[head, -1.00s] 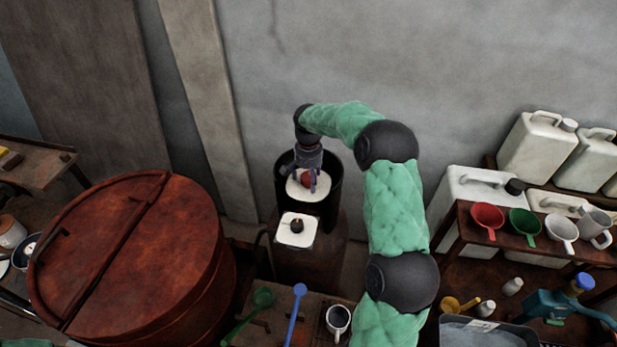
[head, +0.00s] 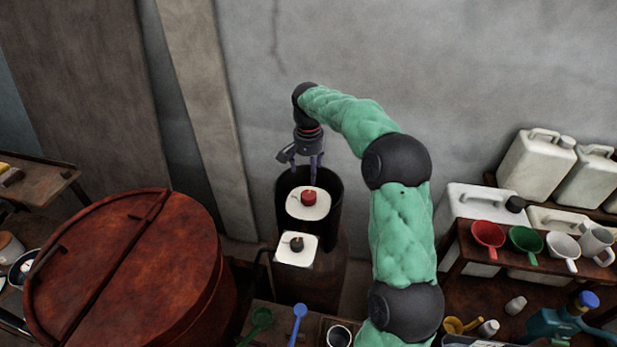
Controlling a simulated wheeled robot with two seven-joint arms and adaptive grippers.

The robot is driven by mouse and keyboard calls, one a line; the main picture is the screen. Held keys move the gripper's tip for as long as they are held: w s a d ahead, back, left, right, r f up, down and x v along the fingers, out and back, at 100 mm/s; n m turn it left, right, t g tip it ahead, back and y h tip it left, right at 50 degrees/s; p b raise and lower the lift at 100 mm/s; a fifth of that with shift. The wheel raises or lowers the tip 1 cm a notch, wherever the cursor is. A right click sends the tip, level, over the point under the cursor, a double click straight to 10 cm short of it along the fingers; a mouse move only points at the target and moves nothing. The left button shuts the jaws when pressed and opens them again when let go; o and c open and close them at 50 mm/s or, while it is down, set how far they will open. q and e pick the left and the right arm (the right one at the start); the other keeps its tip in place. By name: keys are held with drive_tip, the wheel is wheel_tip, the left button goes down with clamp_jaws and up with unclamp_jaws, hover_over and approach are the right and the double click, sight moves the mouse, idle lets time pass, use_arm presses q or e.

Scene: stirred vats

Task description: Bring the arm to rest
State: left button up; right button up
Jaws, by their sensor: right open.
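My right arm (head: 402,225), in a green sleeve with black joints, reaches up from the lower right and bends over to the left. My right gripper (head: 304,171) points down above a dark open-topped container (head: 282,212). It is open and empty. Below it, a red knob (head: 308,198) sits on a white round surface (head: 308,210) inside the container. The gripper looks clear of the knob, though its fingertips overlap the container's rear rim in the picture. My left gripper is not in view.
A large rust-red lidded vat (head: 130,265) fills the lower left. A white square lid (head: 297,256) with a dark knob stands in front of the container. A shelf with red (head: 488,234) and green (head: 525,240) scoops and white jugs (head: 536,160) are at right. The grey wall is behind.

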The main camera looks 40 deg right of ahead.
drive_tip(key=shift+r, duration=0.3)
idle(0.4)
